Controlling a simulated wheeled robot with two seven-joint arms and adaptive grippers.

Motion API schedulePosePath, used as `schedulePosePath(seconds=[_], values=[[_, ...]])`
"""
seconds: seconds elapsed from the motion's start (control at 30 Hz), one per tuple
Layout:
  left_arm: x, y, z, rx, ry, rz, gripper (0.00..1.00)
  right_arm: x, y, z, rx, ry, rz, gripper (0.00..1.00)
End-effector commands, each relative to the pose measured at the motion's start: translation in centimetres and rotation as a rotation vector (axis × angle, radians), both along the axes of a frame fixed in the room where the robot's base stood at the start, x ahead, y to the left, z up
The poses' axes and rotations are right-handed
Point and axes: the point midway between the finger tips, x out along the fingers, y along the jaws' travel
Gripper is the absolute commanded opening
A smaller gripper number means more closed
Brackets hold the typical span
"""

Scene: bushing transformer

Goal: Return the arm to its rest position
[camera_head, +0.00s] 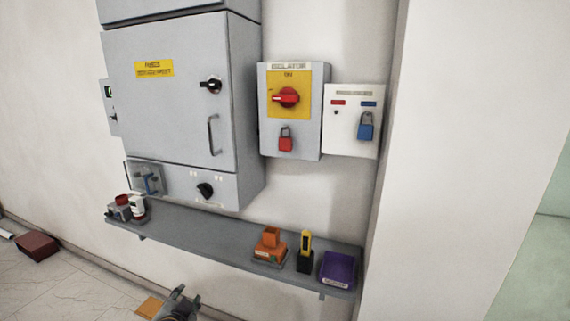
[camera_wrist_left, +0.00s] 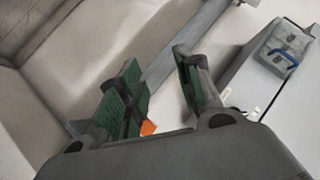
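My left gripper (camera_head: 178,303) shows at the bottom edge of the head view, below the shelf and apart from it. Most of its arm is out of the picture. In the left wrist view the two fingers with green pads stand apart, and the gripper (camera_wrist_left: 158,85) is open with nothing held between them. My right gripper shows in neither view.
A grey shelf (camera_head: 215,233) runs along the wall, carrying an orange holder (camera_head: 270,247), a yellow-black tool (camera_head: 305,250) and a purple tray (camera_head: 338,268). Above are a grey cabinet (camera_head: 165,100), an isolator box (camera_head: 290,110) and a white padlock board (camera_head: 352,120). A dark red box (camera_head: 37,246) lies on the floor.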

Motion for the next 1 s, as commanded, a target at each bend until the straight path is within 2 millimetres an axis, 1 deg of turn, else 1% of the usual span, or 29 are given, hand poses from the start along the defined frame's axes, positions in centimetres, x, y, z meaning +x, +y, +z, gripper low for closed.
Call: schedulePosePath(seconds=[0.03, 0.1, 0.17, 0.2, 0.3, 0.4, 0.6, 0.87, 1.0], values=[[-1.4, -0.1, -1.8, -0.049, 0.059, 0.020, 0.35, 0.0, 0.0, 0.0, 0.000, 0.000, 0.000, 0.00], [-3.2, -0.4, -4.0, -0.112, 0.138, 0.045, 0.35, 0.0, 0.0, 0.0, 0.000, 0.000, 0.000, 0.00], [-4.9, -0.7, -5.9, -0.166, 0.209, 0.068, 0.35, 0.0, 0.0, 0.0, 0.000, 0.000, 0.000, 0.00], [-6.1, -0.9, -7.0, -0.200, 0.254, 0.083, 0.35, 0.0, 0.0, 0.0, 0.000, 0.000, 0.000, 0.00], [-8.9, -1.4, -9.3, -0.276, 0.357, 0.119, 0.35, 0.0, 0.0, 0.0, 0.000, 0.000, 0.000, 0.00], [-11.3, -2.0, -10.9, -0.333, 0.439, 0.146, 0.35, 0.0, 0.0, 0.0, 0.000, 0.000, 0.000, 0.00], [-14.8, -2.9, -13.0, -0.410, 0.560, 0.187, 0.35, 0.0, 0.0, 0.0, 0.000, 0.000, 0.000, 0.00], [-18.6, -3.9, -14.6, -0.487, 0.683, 0.229, 0.35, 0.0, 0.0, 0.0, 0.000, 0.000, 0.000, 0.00], [-18.0, -3.9, -16.1, -0.482, 0.685, 0.228, 0.35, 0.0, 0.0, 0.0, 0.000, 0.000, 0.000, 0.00]])
